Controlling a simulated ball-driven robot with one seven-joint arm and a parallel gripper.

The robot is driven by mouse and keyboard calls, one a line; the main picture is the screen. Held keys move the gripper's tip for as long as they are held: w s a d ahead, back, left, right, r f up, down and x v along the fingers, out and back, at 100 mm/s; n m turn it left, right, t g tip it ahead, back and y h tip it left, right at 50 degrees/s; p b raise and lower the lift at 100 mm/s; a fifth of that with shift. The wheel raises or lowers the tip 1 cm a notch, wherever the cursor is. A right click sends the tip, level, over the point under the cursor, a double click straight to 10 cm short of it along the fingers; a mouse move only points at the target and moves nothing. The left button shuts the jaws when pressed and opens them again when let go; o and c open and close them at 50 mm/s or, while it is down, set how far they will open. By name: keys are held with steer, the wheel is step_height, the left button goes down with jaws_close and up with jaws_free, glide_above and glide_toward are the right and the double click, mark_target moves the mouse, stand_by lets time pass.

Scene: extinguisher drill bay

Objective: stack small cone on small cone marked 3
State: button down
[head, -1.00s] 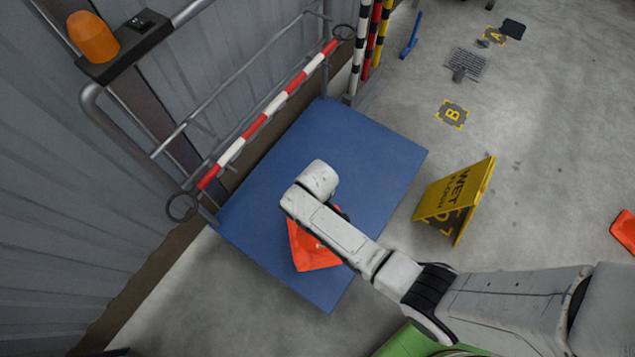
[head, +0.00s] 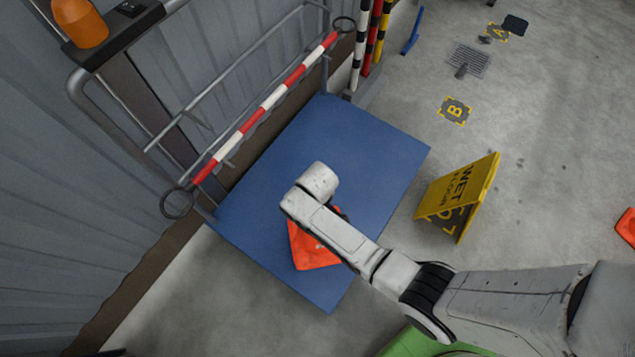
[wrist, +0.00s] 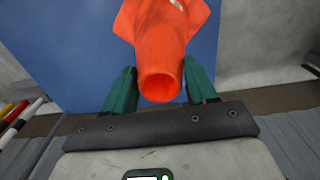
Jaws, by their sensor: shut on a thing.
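An orange cone (wrist: 158,35) sits between the green fingers of my gripper (wrist: 160,82) in the wrist view, with its round open tip toward the camera. The fingers are shut on it near the tip. A small pale mark shows at the top edge of that view, too cut off to read. In the head view the orange cone's base (head: 313,250) shows beside my arm, over the blue platform (head: 375,150). My arm hides the fingers and the rest of the cone there. I cannot tell whether the cone touches the platform or whether another cone is under it.
A railing with a red and white bar (head: 265,110) runs along the platform's wall side. A yellow wet floor sign (head: 458,198) stands right of the platform. Another orange object (head: 626,227) is cut off at the right edge. The floor around marking B (head: 454,111) is clear.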

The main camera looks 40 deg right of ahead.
step_height(320, 180, down, 7)
steer(key=b, duration=0.5)
steer(key=shift+c, duration=1.3)
jaws_free()
steer(key=shift+r, duration=0.1)
steer(key=shift+r, duration=0.1)
step_height(320, 180, up, 11)
steer(key=p, duration=0.2)
steer(key=shift+f, duration=0.2)
steer(key=s+d+r+m, duration=0.2)
steer(key=s+d+r, duration=0.2)
steer(key=s+r, duration=0.3)
steer(key=s+d+r+m+t, duration=0.1)
steer(key=s+d+r+m, duration=0.1)
steer(key=s+r, duration=0.5)
steer(key=shift+s+d, duration=0.9)
steer(key=shift+s, duration=0.3)
